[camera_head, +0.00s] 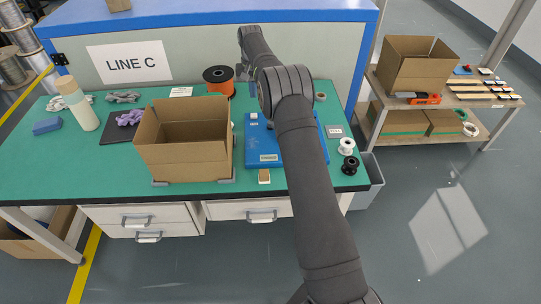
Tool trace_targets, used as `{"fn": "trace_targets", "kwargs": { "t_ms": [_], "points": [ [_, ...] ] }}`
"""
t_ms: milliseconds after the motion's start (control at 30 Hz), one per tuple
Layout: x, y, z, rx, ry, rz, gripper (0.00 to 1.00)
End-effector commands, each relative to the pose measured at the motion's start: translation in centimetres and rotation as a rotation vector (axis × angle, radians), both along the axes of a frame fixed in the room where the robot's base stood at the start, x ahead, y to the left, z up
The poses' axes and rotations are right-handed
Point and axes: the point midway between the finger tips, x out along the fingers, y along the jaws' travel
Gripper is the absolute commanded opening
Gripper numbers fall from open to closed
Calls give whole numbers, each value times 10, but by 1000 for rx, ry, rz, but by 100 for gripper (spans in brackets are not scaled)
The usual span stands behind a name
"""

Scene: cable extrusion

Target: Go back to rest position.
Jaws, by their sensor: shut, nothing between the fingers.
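My arm reaches up from the bottom right, over the green workbench (75,165), and bends down at its far end near the bench's back wall. My gripper (243,73) is small there, shut and empty, pointing down. It is just right of the orange-and-black spool (218,77), behind the blue board (257,148). Its fingertips are partly hidden by my arm and hard to make out. My arm also covers part of the blue board.
An open cardboard box (185,158) stands left of the arm. Small white (346,146) and black (350,165) spools sit at the right edge. A wooden shelf (455,95) stands to the right.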

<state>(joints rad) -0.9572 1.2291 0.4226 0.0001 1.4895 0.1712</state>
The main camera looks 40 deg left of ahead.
Motion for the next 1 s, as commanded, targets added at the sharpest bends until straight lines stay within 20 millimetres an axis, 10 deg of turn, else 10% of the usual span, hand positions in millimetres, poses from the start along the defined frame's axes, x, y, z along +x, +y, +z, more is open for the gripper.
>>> {"fn": "trace_targets", "kwargs": {
  "t_ms": [267,533,1000],
  "points": [
    [-6,-10,19,3,-1,0,47],
    [-38,-61,74,2,-2,-1,100],
    [-111,-170,130,1,-1,-1,100]
  ]
}}
